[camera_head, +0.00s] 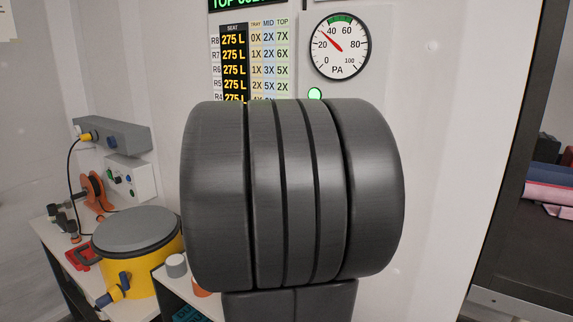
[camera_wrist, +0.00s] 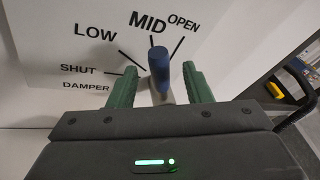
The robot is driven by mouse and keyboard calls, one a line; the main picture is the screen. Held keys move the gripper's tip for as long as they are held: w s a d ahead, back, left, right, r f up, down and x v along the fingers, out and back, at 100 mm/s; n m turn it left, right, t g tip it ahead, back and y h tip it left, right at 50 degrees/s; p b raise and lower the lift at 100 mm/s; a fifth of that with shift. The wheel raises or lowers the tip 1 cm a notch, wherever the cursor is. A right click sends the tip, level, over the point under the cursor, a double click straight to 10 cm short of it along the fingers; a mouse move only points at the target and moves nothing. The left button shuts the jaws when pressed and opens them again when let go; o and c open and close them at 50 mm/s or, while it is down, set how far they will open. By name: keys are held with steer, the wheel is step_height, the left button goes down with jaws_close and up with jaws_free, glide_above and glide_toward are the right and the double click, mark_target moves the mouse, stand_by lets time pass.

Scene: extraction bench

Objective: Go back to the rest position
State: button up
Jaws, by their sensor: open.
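In the wrist view, my gripper (camera_wrist: 160,70) has its two green fingers apart. Whether either finger touches the handle I cannot tell. The handle's top is just below the word MID on the white damper panel (camera_wrist: 60,40), which also reads LOW, OPEN and SHUT. In the head view, my own large dark arm part fills the middle and hides my gripper and the handle.
In the head view, a pressure gauge (camera_head: 339,47) and a seat chart (camera_head: 265,62) are on the wall. A yellow pot with a grey lid (camera_head: 137,230) stands on the bench at left, near a grey rail (camera_head: 112,134). A dark-framed opening with coloured rolls (camera_head: 549,174) is at right.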

steer(key=b+v, duration=0.1)
steer(key=v, duration=1.1)
steer(key=p+x, duration=0.1)
steer(key=x, duration=1.3)
steer(key=shift+w+d+p, duration=0.15)
steer(key=shift+w+p, duration=0.05)
steer(key=shift+p, duration=0.2)
steer(key=shift+w+a+f+n+h+p, duration=0.1)
steer(key=shift+a+f+n+h+p, duration=0.25)
steer(key=shift+n, duration=0.45)
